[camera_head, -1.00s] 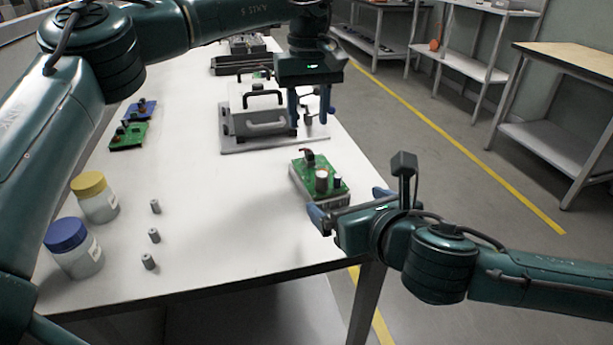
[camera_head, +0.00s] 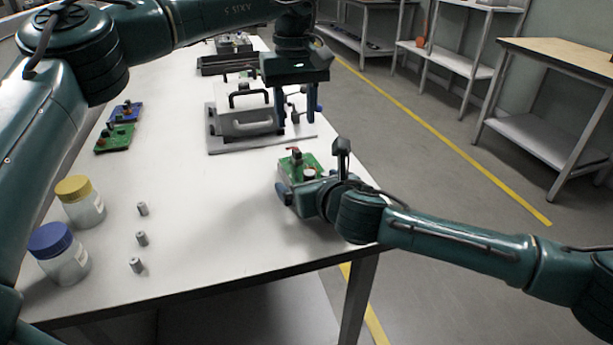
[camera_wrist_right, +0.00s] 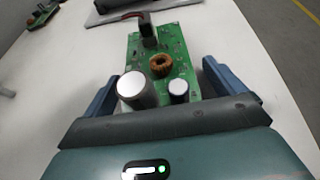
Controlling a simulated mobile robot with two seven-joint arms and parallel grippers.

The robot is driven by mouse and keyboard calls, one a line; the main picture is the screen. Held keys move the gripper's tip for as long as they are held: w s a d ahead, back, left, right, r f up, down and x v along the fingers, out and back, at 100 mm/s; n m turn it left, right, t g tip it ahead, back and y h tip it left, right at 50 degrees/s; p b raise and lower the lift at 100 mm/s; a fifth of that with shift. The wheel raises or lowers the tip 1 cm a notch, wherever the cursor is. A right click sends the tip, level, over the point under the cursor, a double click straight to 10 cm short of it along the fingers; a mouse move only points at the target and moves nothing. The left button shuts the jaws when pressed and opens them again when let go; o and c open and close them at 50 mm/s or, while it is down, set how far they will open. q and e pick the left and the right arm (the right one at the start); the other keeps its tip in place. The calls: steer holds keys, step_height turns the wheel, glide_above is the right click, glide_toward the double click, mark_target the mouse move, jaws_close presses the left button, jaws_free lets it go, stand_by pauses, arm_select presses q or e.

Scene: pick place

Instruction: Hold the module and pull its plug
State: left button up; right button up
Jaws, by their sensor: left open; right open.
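The module is a green circuit board (camera_head: 313,161) on a pale base, near the right edge of the white table. In the right wrist view the board (camera_wrist_right: 178,52) carries two capacitors and a copper coil. A dark plug (camera_wrist_right: 148,30) with a red and dark lead stands at its far end; it also shows in the head view (camera_head: 296,154). My right gripper (camera_head: 305,190) is open, its blue fingers (camera_wrist_right: 160,88) on either side of the board's near end, with gaps visible. My left gripper (camera_head: 298,112) is open, pointing down beyond the board, beside a grey fixture.
The grey fixture with black handles (camera_head: 245,122) stands behind the module. Two more boards (camera_head: 114,138) lie at the left. A yellow-lidded jar (camera_head: 80,203), a blue-lidded jar (camera_head: 60,255) and three small metal cylinders (camera_head: 142,239) stand at the front left. The table's middle is clear.

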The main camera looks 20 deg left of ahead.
mark_target(296, 150)
steer(key=c, duration=1.5)
arm_select(q)
steer(key=shift+o, duration=0.6)
steer(key=shift+s+f+n, duration=0.2)
steer(key=shift+n, duration=0.6)
arm_select(e)
steer(key=shift+o, duration=0.2)
arm_select(q)
steer(key=n, duration=0.1)
steer(key=n+h, duration=0.1)
steer(key=n, duration=0.1)
steer(key=shift+s+d, duration=0.1)
steer(key=shift+s, duration=0.25)
steer(key=s+a+r+n+t+h, duration=0.2)
steer(key=a+r+n+t, duration=0.15)
steer(key=n, duration=1.05)
steer(key=shift+g, duration=0.35)
steer(key=x, duration=1.1)
steer(key=shift+w+f, duration=0.1)
steer(key=shift+c, duration=0.5)
